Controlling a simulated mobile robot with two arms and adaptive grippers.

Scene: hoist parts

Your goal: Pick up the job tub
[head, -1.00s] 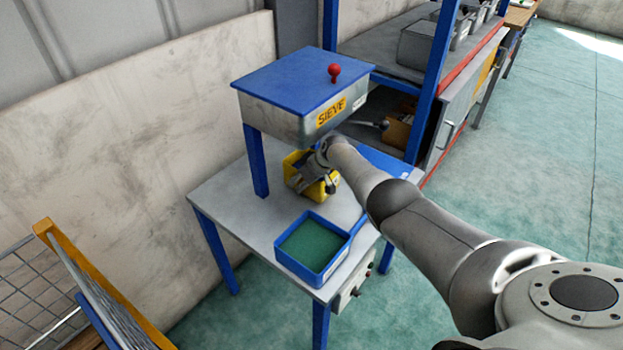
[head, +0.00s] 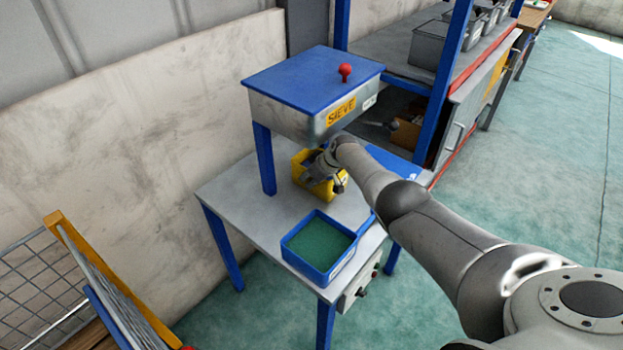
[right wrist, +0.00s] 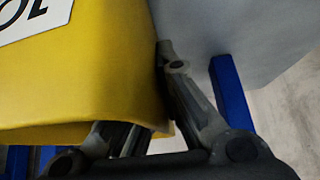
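The job tub is the yellow tub (head: 323,193) on the grey table, below the sieve box. Its yellow wall with part of a white label fills the upper left of the right wrist view (right wrist: 90,85). My right gripper (head: 339,183) is at the tub's right side. In the right wrist view its fingers (right wrist: 160,95) lean together on either side of the wall's edge, one outside and one partly hidden behind it. They look shut on the wall. The tub seems to rest on the table. My left gripper is not in view.
The sieve box (head: 310,95) with blue lid and red knob stands over the tub on blue legs (head: 263,158). A blue tray with a green inside (head: 320,246) sits at the table's front (head: 240,212). Shelving (head: 405,48) stands behind; a wire rack (head: 50,275) is at left.

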